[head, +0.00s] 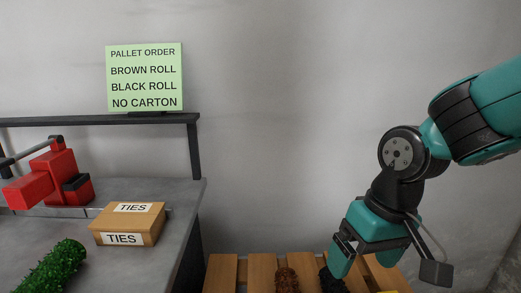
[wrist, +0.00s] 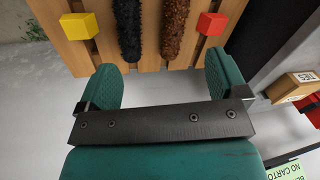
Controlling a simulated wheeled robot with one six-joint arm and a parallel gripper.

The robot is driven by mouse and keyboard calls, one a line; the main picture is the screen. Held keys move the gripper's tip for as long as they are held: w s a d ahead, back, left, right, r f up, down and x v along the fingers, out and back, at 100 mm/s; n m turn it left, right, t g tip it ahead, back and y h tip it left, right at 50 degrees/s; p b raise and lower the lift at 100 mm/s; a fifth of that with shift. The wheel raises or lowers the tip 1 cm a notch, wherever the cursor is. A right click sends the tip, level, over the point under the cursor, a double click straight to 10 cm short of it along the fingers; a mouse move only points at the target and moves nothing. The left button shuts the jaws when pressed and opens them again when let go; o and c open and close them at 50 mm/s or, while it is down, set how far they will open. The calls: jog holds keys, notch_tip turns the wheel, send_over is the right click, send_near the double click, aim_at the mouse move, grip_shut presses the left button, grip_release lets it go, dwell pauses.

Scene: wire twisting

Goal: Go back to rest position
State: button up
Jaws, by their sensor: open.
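My gripper (head: 366,264) hangs above the wooden pallet (head: 221,274) at the lower right of the head view. In the wrist view its two teal fingers (wrist: 160,78) are wide apart with nothing between them. A fuzzy brown roll (head: 287,279) and a fuzzy black roll (head: 331,282) lie side by side on the pallet. They also show in the wrist view, the black roll (wrist: 127,30) left of the brown roll (wrist: 174,28). Both are apart from the fingers. The lower pallet is cut off in the head view.
A yellow block (wrist: 79,26) and a red block (wrist: 212,24) sit outside the rolls on the pallet. A grey workbench (head: 180,222) at left holds a TIES carton (head: 128,224), a red device (head: 58,175) and a green roll (head: 52,268). A green order sign (head: 144,77) stands above.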

jog(key=s+a+r+n+y, duration=0.2)
jog(key=s+r+n, duration=0.2)
jog(key=s, duration=0.7)
notch_tip(320, 180, up, 17)
jog(key=p, duration=1.6)
jog(key=shift+w+p, duration=0.25)
jog(key=shift+p, duration=0.05)
jog(key=shift+f, duration=0.1)
